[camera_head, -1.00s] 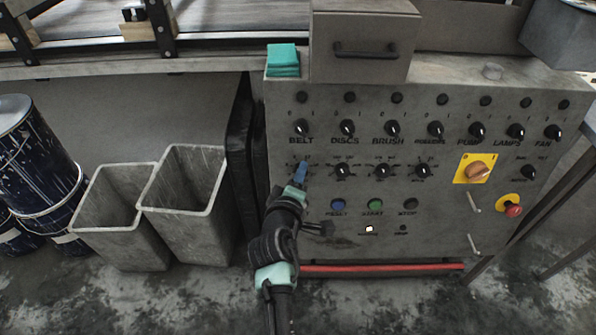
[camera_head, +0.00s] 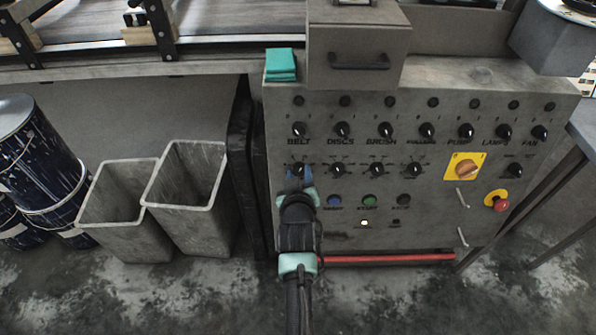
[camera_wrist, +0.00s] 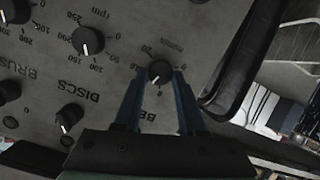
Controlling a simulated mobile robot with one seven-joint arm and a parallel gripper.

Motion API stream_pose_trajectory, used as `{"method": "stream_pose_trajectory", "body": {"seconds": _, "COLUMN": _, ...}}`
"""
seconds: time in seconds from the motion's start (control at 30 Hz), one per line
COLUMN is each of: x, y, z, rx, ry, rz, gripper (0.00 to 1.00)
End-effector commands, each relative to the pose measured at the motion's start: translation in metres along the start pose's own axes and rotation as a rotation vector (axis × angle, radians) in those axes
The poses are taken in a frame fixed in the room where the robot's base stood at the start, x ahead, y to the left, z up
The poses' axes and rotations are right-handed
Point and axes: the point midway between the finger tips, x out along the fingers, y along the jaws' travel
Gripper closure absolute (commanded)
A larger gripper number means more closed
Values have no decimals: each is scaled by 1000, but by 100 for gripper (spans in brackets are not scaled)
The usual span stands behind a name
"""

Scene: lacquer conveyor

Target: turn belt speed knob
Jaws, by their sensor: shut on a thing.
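The belt speed knob is a small black dial with a white pointer line, on the row below the BELT switch (camera_head: 299,130). In the wrist view the knob (camera_wrist: 160,72) sits between the tips of my two blue fingers, with scale numbers around it. The label beside it is partly hidden by a finger. My gripper (camera_head: 297,178) is shut on this knob at the left of the grey control panel (camera_head: 415,215). In the head view my fingers and wrist cover part of the knob.
More dials (camera_head: 337,169) stand close to the right, above the blue, green and black buttons. A yellow-backed rotary switch (camera_head: 464,168) and a red emergency stop (camera_head: 501,204) are at the far right. Two grey bins (camera_head: 187,207) stand left of the panel.

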Motion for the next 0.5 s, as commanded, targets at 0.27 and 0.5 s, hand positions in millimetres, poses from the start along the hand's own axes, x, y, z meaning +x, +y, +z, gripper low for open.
{"method": "stream_pose_trajectory", "body": {"seconds": 0.27, "x": 0, "y": 1, "z": 1, "rx": 90, "ry": 4, "rz": -19, "gripper": 100}}
{"method": "stream_pose_trajectory", "body": {"seconds": 0.5, "x": 0, "y": 0, "z": 1, "rx": 110, "ry": 6, "rz": -24, "gripper": 100}}
